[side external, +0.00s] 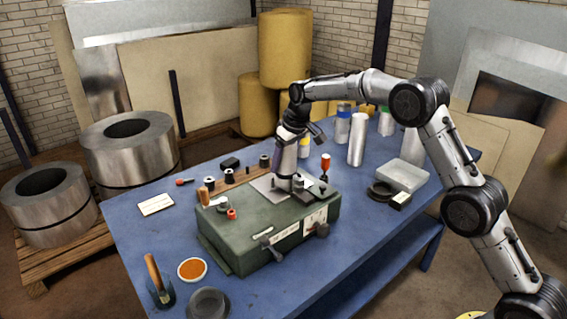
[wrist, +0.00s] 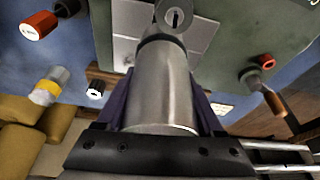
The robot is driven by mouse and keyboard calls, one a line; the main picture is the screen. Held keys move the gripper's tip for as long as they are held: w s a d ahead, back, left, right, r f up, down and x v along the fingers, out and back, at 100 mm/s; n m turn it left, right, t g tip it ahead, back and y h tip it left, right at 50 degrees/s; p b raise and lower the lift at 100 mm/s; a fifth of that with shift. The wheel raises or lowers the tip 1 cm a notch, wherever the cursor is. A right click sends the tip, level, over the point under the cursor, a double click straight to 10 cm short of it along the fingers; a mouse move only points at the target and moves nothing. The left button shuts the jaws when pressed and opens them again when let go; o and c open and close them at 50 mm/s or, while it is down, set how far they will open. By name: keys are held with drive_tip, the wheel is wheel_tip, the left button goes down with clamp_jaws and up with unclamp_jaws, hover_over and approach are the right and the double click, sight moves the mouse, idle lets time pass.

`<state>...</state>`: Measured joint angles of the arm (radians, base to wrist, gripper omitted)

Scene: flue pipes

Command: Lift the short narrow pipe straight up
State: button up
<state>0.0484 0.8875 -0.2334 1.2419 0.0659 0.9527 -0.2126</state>
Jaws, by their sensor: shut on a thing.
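My gripper (side external: 289,166) points down over the green bench box (side external: 262,243) in the side view. In the wrist view, its two purple fingers (wrist: 164,112) are shut on a smooth silver pipe (wrist: 165,80), one finger on each side. The pipe's far end points toward a dark ring and a round grey slotted piece (wrist: 173,18) on the box top. I cannot tell whether the pipe touches the box top or is clear of it.
A tall silver pipe (side external: 357,140) and a wider one (side external: 412,147) stand behind on the blue table (side external: 140,222). A red-handled tool (side external: 325,164) stands close right of my gripper. A wooden rack (side external: 238,178) with dark spools is to the left.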

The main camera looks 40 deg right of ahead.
wheel_tip(320, 180, up, 7)
idle(1.7)
drive_tip(key=shift+r, duration=0.1)
clamp_jaws()
drive_tip(key=shift+r, duration=0.6)
drive_tip(key=shift+d, duration=0.1)
